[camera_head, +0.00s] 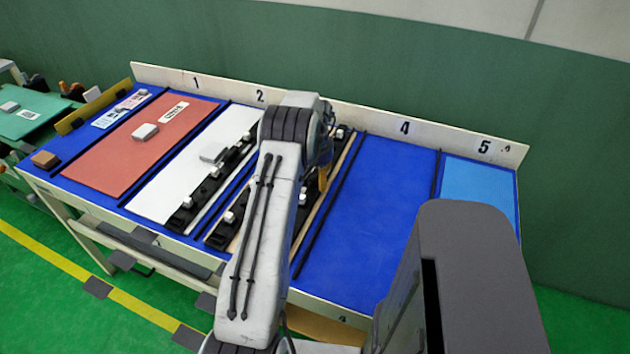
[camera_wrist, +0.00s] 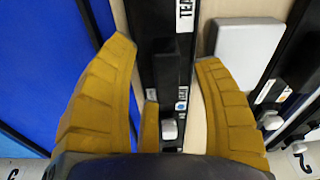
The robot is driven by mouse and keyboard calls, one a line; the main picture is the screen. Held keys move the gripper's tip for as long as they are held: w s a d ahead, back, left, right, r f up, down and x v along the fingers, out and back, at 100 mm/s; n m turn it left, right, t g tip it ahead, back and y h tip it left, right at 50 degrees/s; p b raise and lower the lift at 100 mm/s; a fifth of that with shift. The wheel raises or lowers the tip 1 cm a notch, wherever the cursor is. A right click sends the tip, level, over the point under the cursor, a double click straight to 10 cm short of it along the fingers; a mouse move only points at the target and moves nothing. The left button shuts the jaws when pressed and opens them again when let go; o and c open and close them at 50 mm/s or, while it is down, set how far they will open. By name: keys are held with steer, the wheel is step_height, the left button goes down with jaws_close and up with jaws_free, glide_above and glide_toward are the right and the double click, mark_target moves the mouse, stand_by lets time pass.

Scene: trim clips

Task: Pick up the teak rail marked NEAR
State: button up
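In the wrist view a black rail (camera_wrist: 155,65) runs up the middle, with a white label (camera_wrist: 186,15) whose visible letters read "TEA"; the rest is cut off. Smaller tags on it are too small to read, and I see no word NEAR. A pale clip (camera_wrist: 169,130) sits on its lower part. My gripper (camera_wrist: 165,52) is open, with a yellow finger on each side of the rail and gaps between. In the head view my arm hides most of section 3; a yellow finger (camera_head: 323,180) shows beside dark rail parts (camera_head: 304,203).
A white block (camera_wrist: 248,50) lies right of the gripper in the wrist view, with another black rail (camera_wrist: 300,65) beyond. In the head view a rail (camera_head: 205,192) lies along the white panel (camera_head: 165,195). The blue section 4 (camera_head: 380,195) is clear.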

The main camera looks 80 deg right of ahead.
jaws_close()
stand_by(0.4)
steer(key=shift+r, duration=0.15)
